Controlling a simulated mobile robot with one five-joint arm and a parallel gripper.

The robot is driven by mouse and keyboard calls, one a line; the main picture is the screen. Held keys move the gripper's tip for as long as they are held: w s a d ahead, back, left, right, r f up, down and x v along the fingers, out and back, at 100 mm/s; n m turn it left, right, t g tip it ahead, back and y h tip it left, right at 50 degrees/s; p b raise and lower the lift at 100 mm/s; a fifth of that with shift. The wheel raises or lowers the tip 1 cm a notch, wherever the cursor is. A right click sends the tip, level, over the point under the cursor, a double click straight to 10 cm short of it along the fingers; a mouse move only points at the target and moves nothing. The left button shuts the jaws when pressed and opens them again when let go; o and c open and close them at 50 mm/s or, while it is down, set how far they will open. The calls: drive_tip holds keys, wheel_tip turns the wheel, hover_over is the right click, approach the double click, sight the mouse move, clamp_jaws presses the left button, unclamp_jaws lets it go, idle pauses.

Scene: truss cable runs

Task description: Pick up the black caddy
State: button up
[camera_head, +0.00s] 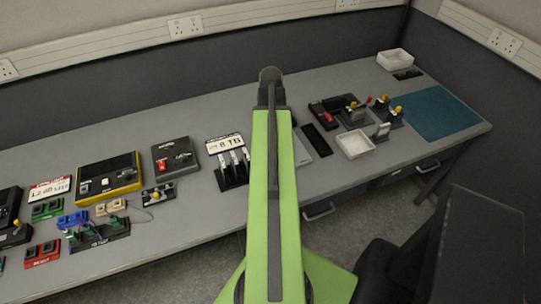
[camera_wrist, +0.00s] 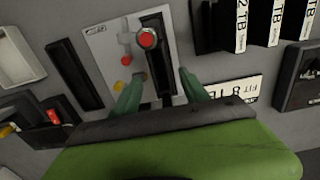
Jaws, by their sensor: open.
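A long narrow black piece (camera_wrist: 160,50), which looks like the black caddy, lies on a pale grey panel (camera_wrist: 103,45) in the wrist view. A red round button and small red and yellow parts are beside it. My gripper (camera_wrist: 161,75) is open, with its green fingers on either side of the near end of the black piece. I cannot tell whether the fingers touch it or how high they are. In the head view my arm covers the gripper and the black piece; only an edge of the grey panel (camera_head: 302,153) shows.
A rack of labelled black drives (camera_wrist: 262,22) and a TB label card (camera_wrist: 232,92) are on the right in the wrist view. A black slab (camera_wrist: 76,75) and white tray (camera_wrist: 20,58) are on the left. A blue mat (camera_head: 438,113) lies at the bench's right end.

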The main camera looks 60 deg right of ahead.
wheel_tip(320, 180, down, 6)
drive_tip(key=b, duration=0.5)
drive_tip(key=shift+s+a+r, duration=0.15)
drive_tip(key=shift+r, duration=0.2)
clamp_jaws()
